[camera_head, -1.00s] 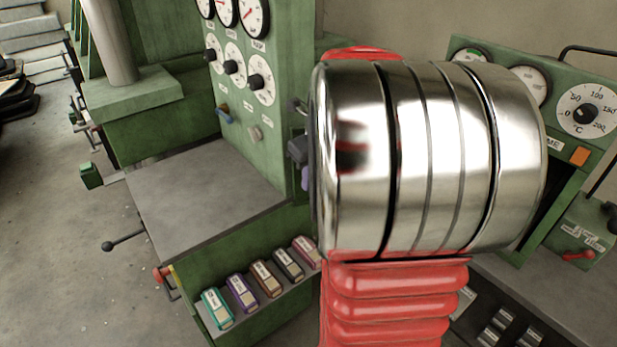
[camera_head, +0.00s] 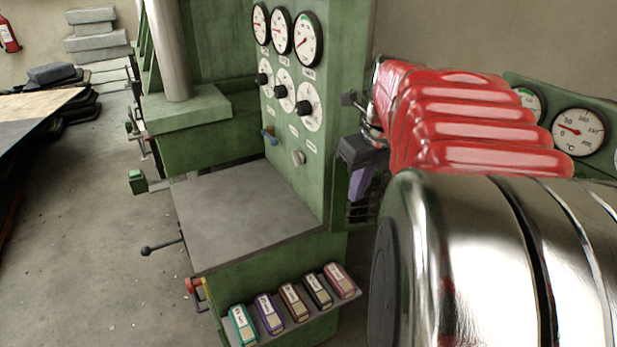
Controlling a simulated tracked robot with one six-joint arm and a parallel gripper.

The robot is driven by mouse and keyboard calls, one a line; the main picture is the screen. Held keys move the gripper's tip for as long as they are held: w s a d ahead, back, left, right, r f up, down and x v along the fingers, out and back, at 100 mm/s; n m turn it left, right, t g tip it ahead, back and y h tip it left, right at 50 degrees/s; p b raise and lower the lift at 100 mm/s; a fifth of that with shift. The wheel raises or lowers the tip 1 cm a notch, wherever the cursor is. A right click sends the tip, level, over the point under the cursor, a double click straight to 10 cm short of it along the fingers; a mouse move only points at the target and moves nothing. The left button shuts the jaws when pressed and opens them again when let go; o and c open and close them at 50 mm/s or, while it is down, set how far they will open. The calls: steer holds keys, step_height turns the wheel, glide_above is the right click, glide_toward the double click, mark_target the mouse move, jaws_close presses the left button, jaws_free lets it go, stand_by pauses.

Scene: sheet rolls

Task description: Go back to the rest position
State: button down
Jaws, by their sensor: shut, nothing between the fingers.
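My gripper (camera_head: 359,186) shows beside the right edge of the green gauge panel. It hangs below a dark grey block at the far end of my arm and looks small and partly hidden. It points down, shut and empty, with a purple part showing. My arm, with its red ribbed sleeve and shiny metal housing, fills the right side of the view.
The green machine (camera_head: 225,148) with dials and knobs stands left of my arm. Its grey top (camera_head: 240,215) is bare. Several small labelled boxes (camera_head: 291,301) sit on a front ledge. Another dial (camera_head: 578,136) is behind my arm. The floor (camera_head: 85,235) at left is open.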

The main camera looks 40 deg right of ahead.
stand_by(0.6)
steer(key=s+a+f+m+t, duration=0.1)
steer(key=s+a+m, duration=0.1)
steer(key=a+m, duration=0.7)
steer(key=s+a+f+m+t, duration=0.1)
steer(key=s+a+f+m, duration=0.1)
steer(key=a+m, duration=0.7)
steer(key=s+a+f+m, duration=0.2)
steer(key=a+m, duration=0.8)
steer(key=m, duration=0.6)
steer(key=shift+m+t, duration=0.3)
steer(key=shift+t, duration=0.1)
